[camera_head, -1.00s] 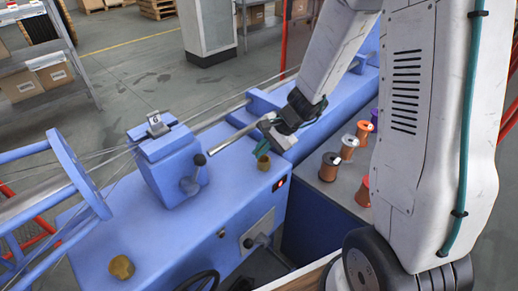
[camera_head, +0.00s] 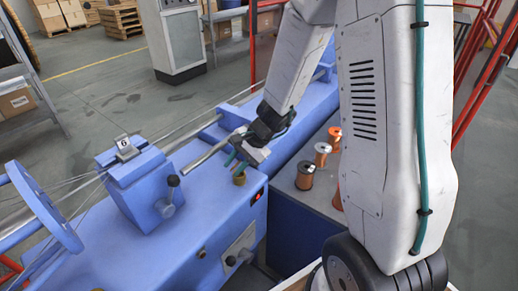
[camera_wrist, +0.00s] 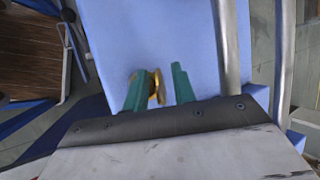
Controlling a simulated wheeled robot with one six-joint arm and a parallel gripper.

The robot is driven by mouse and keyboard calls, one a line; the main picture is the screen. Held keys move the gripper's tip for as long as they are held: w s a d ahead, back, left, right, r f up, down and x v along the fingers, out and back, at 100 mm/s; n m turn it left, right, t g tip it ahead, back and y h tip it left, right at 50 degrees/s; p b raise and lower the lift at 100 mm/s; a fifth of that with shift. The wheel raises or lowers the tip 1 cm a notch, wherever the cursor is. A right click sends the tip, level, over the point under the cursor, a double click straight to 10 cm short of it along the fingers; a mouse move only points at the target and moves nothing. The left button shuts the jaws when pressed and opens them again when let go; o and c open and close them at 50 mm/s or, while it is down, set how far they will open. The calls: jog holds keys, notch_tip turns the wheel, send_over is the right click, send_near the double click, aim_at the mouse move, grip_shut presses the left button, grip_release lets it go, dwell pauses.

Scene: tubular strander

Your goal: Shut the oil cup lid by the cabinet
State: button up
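A small brass oil cup (camera_head: 239,179) stands on the blue machine top near its right end, beside the dark cabinet (camera_head: 290,215). My gripper (camera_head: 236,161) is just above and beside it, pointing down. In the wrist view my two teal fingers (camera_wrist: 160,84) are apart. A gold disc (camera_wrist: 157,87), seen nearly edge-on, lies between them, close to the left finger; it looks like the cup's lid standing raised. The left finger hides part of the cup. I cannot tell whether that finger touches it.
A steel bar (camera_head: 205,158) runs beside my gripper. A clamp block with a black-knobbed lever (camera_head: 172,182) stands to the left. Several copper and orange spools (camera_head: 306,175) stand on the cabinet. Another brass piece (camera_head: 97,289) shows at the bottom edge.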

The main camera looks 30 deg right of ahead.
jog(key=g, duration=0.1)
jog(key=w+g+h, duration=0.1)
jog(key=g, duration=0.1)
jog(key=w+m+g+h, duration=0.1)
jog(key=shift+a+r+g, duration=0.15)
jog(key=shift+a+g, duration=0.15)
jog(key=shift+a, duration=0.1)
jog(key=v, duration=0.8)
jog(key=s+r+n+t+h, duration=0.1)
jog(key=s+r+n, duration=0.4)
jog(key=s, duration=0.6)
jog(key=s+r+n+t+h, duration=0.1)
jog(key=s+r+n, duration=0.4)
jog(key=s+r, duration=0.5)
jog(key=shift+s+n+h, duration=0.4)
jog(key=shift+s+h, duration=0.4)
jog(key=shift+s, duration=0.25)
jog(key=shift+a, duration=0.1)
